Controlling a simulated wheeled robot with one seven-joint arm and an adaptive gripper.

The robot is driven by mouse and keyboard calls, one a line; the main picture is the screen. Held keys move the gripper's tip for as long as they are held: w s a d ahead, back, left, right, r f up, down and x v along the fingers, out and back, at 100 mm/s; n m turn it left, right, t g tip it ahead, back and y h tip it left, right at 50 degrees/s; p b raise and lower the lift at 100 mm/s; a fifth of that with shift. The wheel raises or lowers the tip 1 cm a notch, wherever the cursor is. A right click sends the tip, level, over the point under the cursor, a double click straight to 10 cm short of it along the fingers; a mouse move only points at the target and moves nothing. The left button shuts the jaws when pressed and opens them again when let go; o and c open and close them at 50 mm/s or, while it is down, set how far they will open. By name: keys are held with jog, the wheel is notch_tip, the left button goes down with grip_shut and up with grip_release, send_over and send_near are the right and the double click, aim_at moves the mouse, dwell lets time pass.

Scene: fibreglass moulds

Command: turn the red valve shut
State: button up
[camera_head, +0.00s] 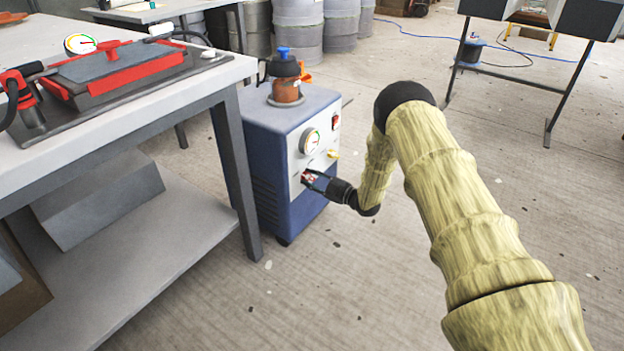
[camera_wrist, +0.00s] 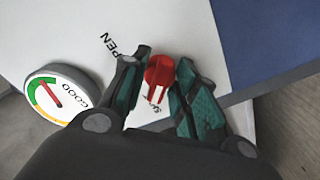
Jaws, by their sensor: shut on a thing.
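The red valve (camera_wrist: 158,72) is a small round knob with a ridge, on the white front panel of a blue machine (camera_head: 265,165). Lettering ending in "PEN" is printed beside it in the wrist view, and more print below it is partly hidden. My gripper (camera_wrist: 160,78) has its two green-padded fingers on either side of the valve, shut on it. In the head view my gripper (camera_head: 314,180) reaches the panel from the right, and the valve (camera_head: 308,176) is partly covered by the fingers.
A round gauge (camera_head: 310,141), a red switch (camera_head: 335,121) and a yellow part (camera_head: 332,154) sit on the panel above the valve. A workbench (camera_head: 130,115) with a red-framed mould stands close on the left. The floor at front right is clear.

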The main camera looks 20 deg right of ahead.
dwell(0.3)
jog(key=o, duration=1)
jog(key=shift+o, duration=0.2)
jog(key=v, duration=1.2)
